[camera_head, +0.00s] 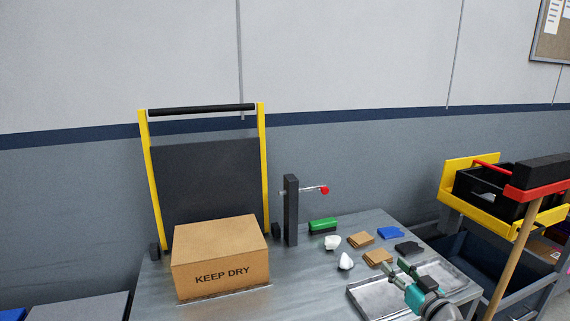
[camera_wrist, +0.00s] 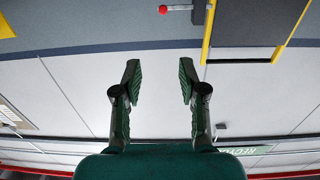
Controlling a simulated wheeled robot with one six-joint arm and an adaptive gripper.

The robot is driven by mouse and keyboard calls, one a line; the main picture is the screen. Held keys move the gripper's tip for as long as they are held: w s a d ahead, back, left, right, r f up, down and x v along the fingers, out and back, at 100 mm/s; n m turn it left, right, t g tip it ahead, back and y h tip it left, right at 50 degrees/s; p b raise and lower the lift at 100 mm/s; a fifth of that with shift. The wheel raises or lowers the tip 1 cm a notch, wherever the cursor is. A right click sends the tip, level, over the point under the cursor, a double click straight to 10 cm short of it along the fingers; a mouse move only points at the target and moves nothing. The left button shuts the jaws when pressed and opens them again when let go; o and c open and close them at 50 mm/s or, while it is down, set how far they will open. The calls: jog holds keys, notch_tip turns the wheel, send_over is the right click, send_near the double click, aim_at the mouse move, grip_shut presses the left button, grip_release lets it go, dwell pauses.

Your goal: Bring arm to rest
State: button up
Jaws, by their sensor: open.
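My gripper (camera_head: 394,265) is at the lower right of the head view, in front of the metal table (camera_head: 225,300). In that view it overlaps a shallow metal tray (camera_head: 362,300); I cannot tell its height above it. In the wrist view my gripper (camera_wrist: 160,65) has its two green-padded fingers spread wide, with nothing between them. Beyond the fingers is only the pale wall (camera_wrist: 160,90), so the gripper points at the wall rather than down at the table. The wrist picture appears upside down.
A KEEP DRY carton (camera_head: 220,258) stands at the table's left, before a yellow-framed hand truck (camera_head: 205,170). A post (camera_head: 291,212) carries a red-knobbed lever (camera_head: 325,190). Small items, including a green block (camera_head: 323,225), lie mid-table. A yellow cart (camera_head: 490,218) stands right.

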jog(key=s+a+f+m+g+h, duration=0.1)
jog(key=s+a+f+m+h, duration=0.15)
jog(key=s+f, duration=0.95)
jog(key=s+a+f+m+g+h, duration=0.15)
jog(key=s+a+f, duration=0.25)
jog(key=s+f, duration=0.75)
jog(key=s+a+r, duration=0.1)
jog(key=s+r, duration=0.2)
jog(key=s, duration=0.8)
jog(key=s+a+r, duration=0.1)
jog(key=s+r, duration=0.2)
jog(key=s, duration=0.8)
jog(key=s+a+r+n+h, duration=0.1)
jog(key=s+r, duration=0.3)
jog(key=s, duration=0.7)
jog(key=shift+s+a, duration=0.25)
jog(key=shift+a, duration=0.15)
